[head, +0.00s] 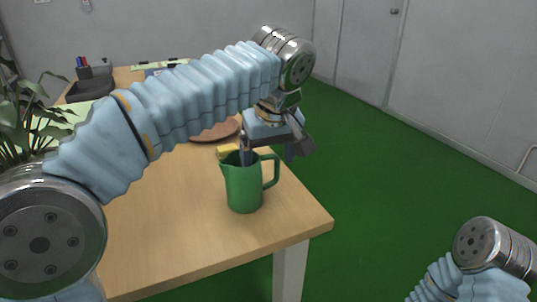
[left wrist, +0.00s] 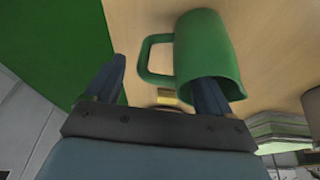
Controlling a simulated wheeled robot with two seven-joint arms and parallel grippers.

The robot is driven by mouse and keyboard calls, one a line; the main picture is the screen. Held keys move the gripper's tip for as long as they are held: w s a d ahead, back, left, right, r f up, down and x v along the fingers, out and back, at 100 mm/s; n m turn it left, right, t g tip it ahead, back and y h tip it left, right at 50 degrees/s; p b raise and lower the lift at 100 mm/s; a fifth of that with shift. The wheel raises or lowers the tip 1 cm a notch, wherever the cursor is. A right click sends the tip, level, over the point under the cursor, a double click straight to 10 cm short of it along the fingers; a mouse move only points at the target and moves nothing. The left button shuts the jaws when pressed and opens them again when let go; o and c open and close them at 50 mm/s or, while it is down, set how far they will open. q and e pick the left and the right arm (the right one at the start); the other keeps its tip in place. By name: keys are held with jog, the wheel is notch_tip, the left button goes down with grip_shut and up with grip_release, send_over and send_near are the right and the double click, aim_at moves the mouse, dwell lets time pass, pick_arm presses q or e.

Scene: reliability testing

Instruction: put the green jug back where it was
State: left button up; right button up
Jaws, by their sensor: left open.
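The green jug (head: 243,188) stands upright on the wooden table near its right front corner, its handle to the right in the head view. My left gripper (head: 268,150) is open above the jug, with one finger inside the jug's mouth and the other outside, beyond the handle. In the left wrist view the jug (left wrist: 206,50) shows with its handle between the two fingers of the gripper (left wrist: 160,90). Whether a finger touches the jug I cannot tell. Of my right arm only links show at the lower right; its gripper is out of view.
A brown plate (head: 215,131) and a small yellow thing (head: 227,151) lie behind the jug. A dark tray (head: 90,88) and a plant (head: 25,125) are at the left. The table (head: 180,225) is bare left and front of the jug. Its right edge is close.

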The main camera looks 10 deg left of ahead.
pick_arm(q)
jog(key=p+v, duration=0.3)
jog(key=v, duration=0.9)
